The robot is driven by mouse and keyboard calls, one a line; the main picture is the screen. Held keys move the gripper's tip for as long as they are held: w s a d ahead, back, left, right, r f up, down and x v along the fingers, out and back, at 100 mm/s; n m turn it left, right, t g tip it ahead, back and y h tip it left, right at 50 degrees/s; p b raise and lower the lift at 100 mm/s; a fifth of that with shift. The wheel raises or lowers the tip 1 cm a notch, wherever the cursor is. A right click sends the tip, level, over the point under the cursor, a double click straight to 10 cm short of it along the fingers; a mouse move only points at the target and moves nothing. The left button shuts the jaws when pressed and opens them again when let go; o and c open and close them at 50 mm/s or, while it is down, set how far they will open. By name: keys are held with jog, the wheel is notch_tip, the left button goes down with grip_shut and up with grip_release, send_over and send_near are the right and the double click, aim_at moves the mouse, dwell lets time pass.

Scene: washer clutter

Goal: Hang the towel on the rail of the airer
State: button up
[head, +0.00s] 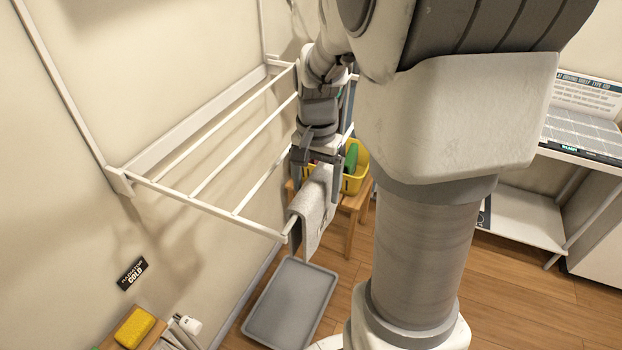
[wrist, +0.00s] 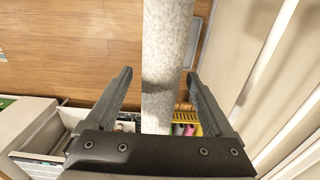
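The light grey towel (head: 314,208) is draped over the outer rail of the white airer (head: 205,206), near the rail's front end. One side of it hangs down outside the rail; the far side is mostly hidden. In the wrist view the towel (wrist: 166,45) is a pale speckled strip between the fingers. My gripper (head: 318,168) is just above the towel's upper part. Its fingers (wrist: 159,74) are spread, with a visible gap on each side of the towel.
A yellow basket (head: 357,180) with a green item stands on a wooden stool (head: 354,222) behind the towel. A grey tray (head: 290,303) lies on the floor below. A yellow sponge (head: 135,327) is at lower left. Shelves (head: 525,218) stand at right.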

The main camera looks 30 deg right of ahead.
notch_tip(320, 180, up, 17)
jog(key=p, duration=0.1)
jog(key=s+a+f+n+t, duration=0.4)
jog(key=s+a+n+t, duration=0.1)
jog(key=s+a+n, duration=0.5)
jog(key=shift+s+a+f+t, duration=0.15)
jog(key=shift+s+a+t, duration=0.15)
jog(key=shift+s, duration=0.9)
dwell(0.3)
jog(key=c, duration=0.6)
jog(key=shift+a+n, duration=0.25)
jog(key=shift+n, duration=0.05)
